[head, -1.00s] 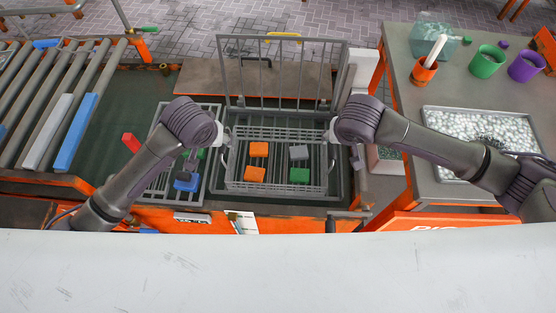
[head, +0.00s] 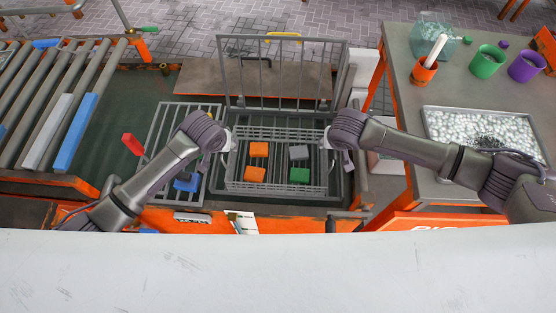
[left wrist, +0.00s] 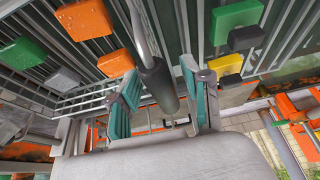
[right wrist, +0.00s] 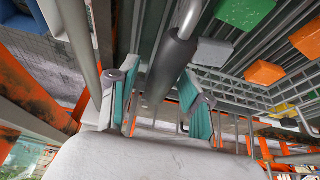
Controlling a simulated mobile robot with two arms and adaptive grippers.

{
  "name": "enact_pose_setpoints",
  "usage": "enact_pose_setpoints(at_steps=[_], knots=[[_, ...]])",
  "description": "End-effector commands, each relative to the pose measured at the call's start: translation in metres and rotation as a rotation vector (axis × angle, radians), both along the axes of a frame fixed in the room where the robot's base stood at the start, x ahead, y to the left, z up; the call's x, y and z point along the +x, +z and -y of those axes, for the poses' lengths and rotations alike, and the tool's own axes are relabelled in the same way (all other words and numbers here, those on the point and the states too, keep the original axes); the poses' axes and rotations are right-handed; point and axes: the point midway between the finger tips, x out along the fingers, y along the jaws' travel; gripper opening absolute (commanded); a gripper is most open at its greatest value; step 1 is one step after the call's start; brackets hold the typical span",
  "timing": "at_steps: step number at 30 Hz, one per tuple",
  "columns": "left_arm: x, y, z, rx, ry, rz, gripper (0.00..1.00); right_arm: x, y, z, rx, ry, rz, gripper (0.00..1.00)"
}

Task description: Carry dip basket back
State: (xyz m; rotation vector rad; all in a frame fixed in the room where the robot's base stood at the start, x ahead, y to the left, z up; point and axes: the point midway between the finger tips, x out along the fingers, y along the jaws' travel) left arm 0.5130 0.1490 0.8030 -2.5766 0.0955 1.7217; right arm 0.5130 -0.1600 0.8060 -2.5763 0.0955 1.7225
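The dip basket (head: 276,188) is a grey wire basket standing in the tank at the middle of the head view. Two orange blocks (head: 258,149) lie on its left side, a grey block (head: 298,152) and a green block (head: 299,175) on its right. My left gripper (left wrist: 163,100) is open, its fingers on either side of a dark handle grip (left wrist: 157,82). My right gripper (right wrist: 162,100) is open around the other dark grip (right wrist: 170,65). No firm finger contact shows on either grip. In the head view my wrists hide both grippers' fingertips.
A tall wire gate (head: 288,70) stands behind the basket. A rack (head: 160,185) with coloured blocks is on the left, beside a roller conveyor (head: 45,110). On the right, a table holds a tray of pale balls (head: 480,130) and cups (head: 487,62).

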Motion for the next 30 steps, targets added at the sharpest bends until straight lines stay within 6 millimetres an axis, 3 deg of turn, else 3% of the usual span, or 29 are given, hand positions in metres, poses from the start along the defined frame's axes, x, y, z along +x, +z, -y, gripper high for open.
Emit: enact_pose_setpoints(at_steps=[1,6,8,30], knots=[[0.000,0.000,0.000,0.000,0.000,0.000,0.35,0.000,0.000,0.000,0.000,0.000,0.000,0.35],[0.000,0.000,0.000,0.000,0.000,0.000,0.07,0.000,0.000,0.000,0.000,0.000,0.000,0.07],[0.000,0.000,0.000,0.000,0.000,0.000,0.00,0.000,0.000,0.000,0.000,0.000,0.000,0.00],[0.002,0.011,0.000,-0.001,0.001,0.005,0.00,0.002,0.011,0.000,0.001,-0.001,0.004,0.00]])
